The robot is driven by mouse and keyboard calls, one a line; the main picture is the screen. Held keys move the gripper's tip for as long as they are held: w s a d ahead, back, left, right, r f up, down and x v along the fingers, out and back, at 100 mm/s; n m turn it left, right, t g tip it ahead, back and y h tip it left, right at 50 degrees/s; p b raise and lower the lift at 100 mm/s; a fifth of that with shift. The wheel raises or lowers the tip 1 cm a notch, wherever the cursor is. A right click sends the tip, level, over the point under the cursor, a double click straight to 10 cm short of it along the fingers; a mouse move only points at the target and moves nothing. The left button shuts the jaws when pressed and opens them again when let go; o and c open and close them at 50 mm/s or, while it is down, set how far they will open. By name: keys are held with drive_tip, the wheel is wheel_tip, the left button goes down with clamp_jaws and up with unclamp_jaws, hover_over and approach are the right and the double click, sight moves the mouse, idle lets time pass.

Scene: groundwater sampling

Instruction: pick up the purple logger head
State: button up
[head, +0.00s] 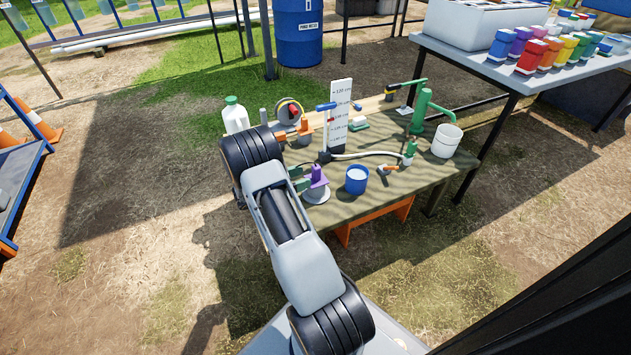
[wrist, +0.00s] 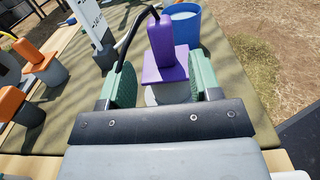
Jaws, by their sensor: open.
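The purple logger head (head: 318,176) stands upright near the front left edge of the work table, on a round light grey base (head: 317,195). In the wrist view the purple head (wrist: 162,45) has a tall rounded block on a square plate. My gripper (wrist: 163,66) is open, with one green finger pad on each side of the purple head. A gap shows between each pad and the head. In the head view my arm hides part of the table just left of the gripper (head: 301,179). The lower part of the base is hidden by my gripper body in the wrist view.
A blue cup (head: 356,181) stands close to the right of the head. A white scale board (head: 339,115) stands behind it, with a dark cable nearby (wrist: 127,40). A green pump (head: 420,110) and white bucket (head: 446,142) are farther right.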

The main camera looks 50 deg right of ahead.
sight(313, 174)
drive_tip(key=b+x, duration=0.2)
drive_tip(key=x, duration=0.3)
drive_tip(key=shift+s, duration=0.1)
drive_tip(key=shift+s+d+b, duration=0.1)
drive_tip(key=shift+d+b, duration=0.2)
drive_tip(key=c, duration=1)
